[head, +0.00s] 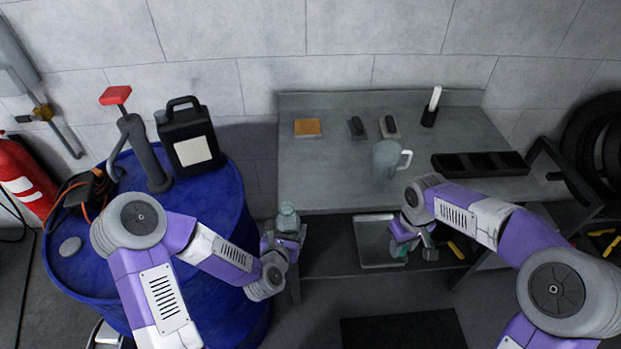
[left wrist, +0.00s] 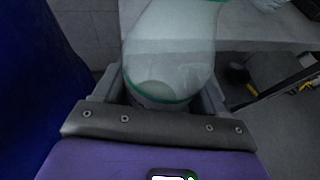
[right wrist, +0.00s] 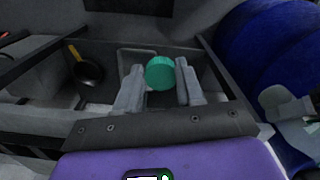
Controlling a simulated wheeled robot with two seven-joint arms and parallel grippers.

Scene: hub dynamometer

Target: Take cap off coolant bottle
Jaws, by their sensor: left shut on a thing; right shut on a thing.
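The coolant bottle (head: 288,218) is translucent and pale, and stands roughly upright. My left gripper (head: 283,240) is shut on it beside the blue drum. In the left wrist view the bottle (left wrist: 172,50) fills the space between the fingers and shows green bands. The green cap (right wrist: 160,73) is round with a ribbed rim, off the bottle and well apart from it. My right gripper (right wrist: 158,85) is shut on the cap. In the head view my right gripper (head: 408,238) is at the bench's front, with the cap (head: 398,251) partly hidden below it.
The grey workbench (head: 335,180) holds a mug (head: 387,158), a black divided tray (head: 480,164) and small items. A shallow metal tray (head: 368,243) lies on the lower shelf near my right gripper. The blue drum (head: 225,225) carries a black jug (head: 187,135) and a pump.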

